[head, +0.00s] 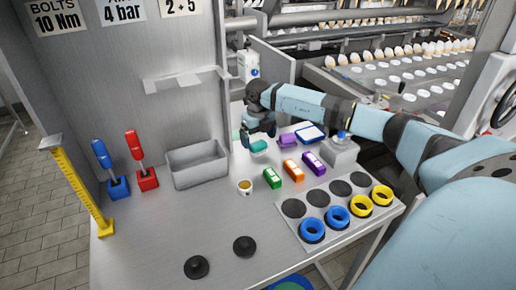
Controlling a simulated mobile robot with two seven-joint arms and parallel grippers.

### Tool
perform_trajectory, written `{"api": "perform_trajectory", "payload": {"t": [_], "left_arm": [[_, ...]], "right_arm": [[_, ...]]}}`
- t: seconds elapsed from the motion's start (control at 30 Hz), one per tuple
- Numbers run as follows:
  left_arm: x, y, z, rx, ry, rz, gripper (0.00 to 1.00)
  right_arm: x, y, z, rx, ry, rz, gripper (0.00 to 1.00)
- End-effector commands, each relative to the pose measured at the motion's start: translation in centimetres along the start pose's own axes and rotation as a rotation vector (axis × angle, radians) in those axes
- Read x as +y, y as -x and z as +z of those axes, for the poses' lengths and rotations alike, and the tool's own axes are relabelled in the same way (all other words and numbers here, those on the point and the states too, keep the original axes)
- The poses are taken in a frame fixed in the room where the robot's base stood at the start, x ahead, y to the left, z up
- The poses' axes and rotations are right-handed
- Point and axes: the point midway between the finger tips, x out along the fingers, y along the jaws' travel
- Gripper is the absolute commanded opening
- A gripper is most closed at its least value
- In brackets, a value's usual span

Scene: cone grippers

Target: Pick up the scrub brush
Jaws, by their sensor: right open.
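My right gripper (259,134) reaches in from the right over the back of the table. It points down with its jaws open and empty. A small teal thing (260,146) lies just below and beside its fingertips, and a purple thing (288,141) lies to its right. Either could be the scrub brush; bristles are too small to make out. I cannot tell whether the fingers touch the teal thing. My left gripper is not in view.
A grey bin (197,165) stands left of the gripper. A cup (245,186), green (272,178), orange (293,170) and purple (314,162) blocks and a ring board (322,207) lie in front. A white-blue tray (311,133) is at the back.

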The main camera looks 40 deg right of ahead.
Motion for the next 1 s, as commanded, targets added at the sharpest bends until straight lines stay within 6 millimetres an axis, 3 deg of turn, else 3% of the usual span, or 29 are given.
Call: {"api": "perform_trajectory", "payload": {"t": [0.3, 0.53, 0.77, 1.0], "left_arm": [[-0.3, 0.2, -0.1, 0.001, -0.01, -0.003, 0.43], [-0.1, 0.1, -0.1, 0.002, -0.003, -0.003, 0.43], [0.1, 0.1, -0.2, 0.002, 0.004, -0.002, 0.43], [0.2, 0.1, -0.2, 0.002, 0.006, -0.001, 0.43]], "right_arm": [[-0.1, -4.3, -0.5, 0.003, 0.0, 0.0, 0.96], [-0.1, -4.5, -0.5, 0.001, 0.001, 0.0, 0.96], [-0.1, -4.5, -0.5, 0.001, 0.0, 0.0, 0.43], [-0.1, -4.5, -0.5, 0.001, 0.0, 0.0, 0.42]]}}
